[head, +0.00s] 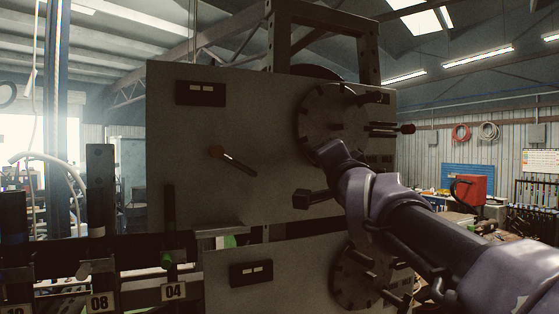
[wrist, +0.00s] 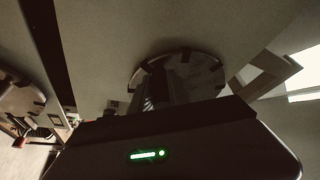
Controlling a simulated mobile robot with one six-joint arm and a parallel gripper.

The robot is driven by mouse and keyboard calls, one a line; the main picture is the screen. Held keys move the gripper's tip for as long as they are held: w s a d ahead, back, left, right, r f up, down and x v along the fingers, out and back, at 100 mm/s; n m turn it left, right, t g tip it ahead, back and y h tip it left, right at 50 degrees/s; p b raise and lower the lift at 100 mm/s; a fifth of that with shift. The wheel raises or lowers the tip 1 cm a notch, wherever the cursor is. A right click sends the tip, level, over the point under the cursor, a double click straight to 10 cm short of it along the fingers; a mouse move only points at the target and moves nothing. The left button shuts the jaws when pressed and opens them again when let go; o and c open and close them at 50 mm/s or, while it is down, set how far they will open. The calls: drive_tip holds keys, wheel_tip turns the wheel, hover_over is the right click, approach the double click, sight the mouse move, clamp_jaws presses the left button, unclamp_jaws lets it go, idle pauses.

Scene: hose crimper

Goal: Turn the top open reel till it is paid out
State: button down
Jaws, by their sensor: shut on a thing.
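The top open reel shows as a dark round disc with a notched rim (head: 318,108) on the upper right of a large grey panel. A short bar with a reddish knob (head: 408,128) sticks out to its right. My gripper (head: 333,150) is at the lower part of this disc and is shut on it; my own wrist hides the exact grip. In the wrist view the notched disc (wrist: 208,72) is straight ahead, with my dark fingers (wrist: 165,88) in front of it. How much is wound on the reel cannot be seen.
A second, similar reel (head: 352,278) sits below on a lower panel (head: 225,290), near my arm. Numbered posts (head: 98,302) stand at the left. A cluttered bench with a red box (head: 470,190) is behind at right.

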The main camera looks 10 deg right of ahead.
drive_tip(key=shift+s+r, duration=0.2)
drive_tip(key=shift+r, duration=0.3)
drive_tip(key=c, duration=1.4)
unclamp_jaws()
drive_tip(key=shift+w, duration=0.1)
drive_tip(key=shift+c, duration=0.2)
drive_tip(key=shift+o, duration=0.7)
drive_tip(key=shift+d+f, duration=0.2)
